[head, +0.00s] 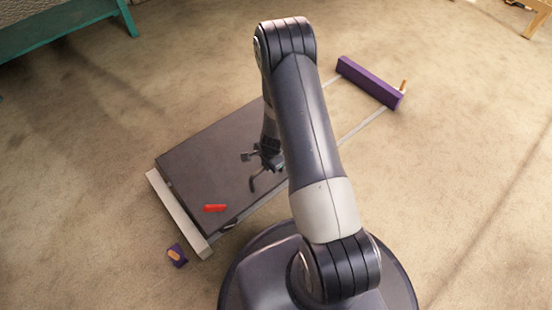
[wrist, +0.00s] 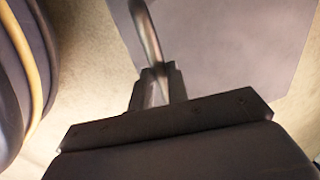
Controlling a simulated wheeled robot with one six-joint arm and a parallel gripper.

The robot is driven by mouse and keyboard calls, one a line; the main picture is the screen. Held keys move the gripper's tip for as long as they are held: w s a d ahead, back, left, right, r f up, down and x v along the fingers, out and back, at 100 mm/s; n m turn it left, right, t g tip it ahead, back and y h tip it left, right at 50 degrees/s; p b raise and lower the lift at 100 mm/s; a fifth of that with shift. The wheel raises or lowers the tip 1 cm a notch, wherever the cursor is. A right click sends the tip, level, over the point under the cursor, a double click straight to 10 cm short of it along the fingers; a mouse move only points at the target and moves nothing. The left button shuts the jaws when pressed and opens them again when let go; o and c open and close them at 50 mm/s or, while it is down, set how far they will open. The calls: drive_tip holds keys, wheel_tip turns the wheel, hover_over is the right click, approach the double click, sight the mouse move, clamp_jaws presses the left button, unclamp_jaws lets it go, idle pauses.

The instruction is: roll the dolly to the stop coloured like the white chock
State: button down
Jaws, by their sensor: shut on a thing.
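The dolly (head: 205,150) is a dark flat platform lying over pale rails on the floor. Its lower-left edge is right beside the white stop (head: 178,215); I cannot tell whether they touch. A purple stop (head: 370,83) crosses the far upper-right end of the rails, well apart from the dolly. My gripper (head: 253,170) is low over the dolly's right part. In the wrist view my gripper (wrist: 157,85) is shut on a metal bar (wrist: 148,32), apparently the dolly's handle. I cannot make out a white chock; my arm hides part of the scene.
A red piece (head: 215,208) lies on the dolly near its lower-left end. A small purple block (head: 177,257) with an orange part is on the floor beside the white stop. A green bench (head: 60,28) stands at the upper left. The rails (head: 358,128) towards the purple stop look clear.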

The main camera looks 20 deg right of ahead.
drive_tip(key=shift+s+a, duration=0.25)
drive_tip(key=shift+a, duration=0.3)
drive_tip(key=c, duration=1.4)
unclamp_jaws()
drive_tip(key=shift+a, duration=0.1)
drive_tip(key=shift+o, duration=0.2)
wheel_tip(320, 180, up, 11)
drive_tip(key=s+p, duration=0.2)
drive_tip(key=p, duration=0.3)
drive_tip(key=shift+d+f+p, duration=0.2)
drive_tip(key=shift+d+p, duration=0.1)
drive_tip(key=shift+d, duration=0.1)
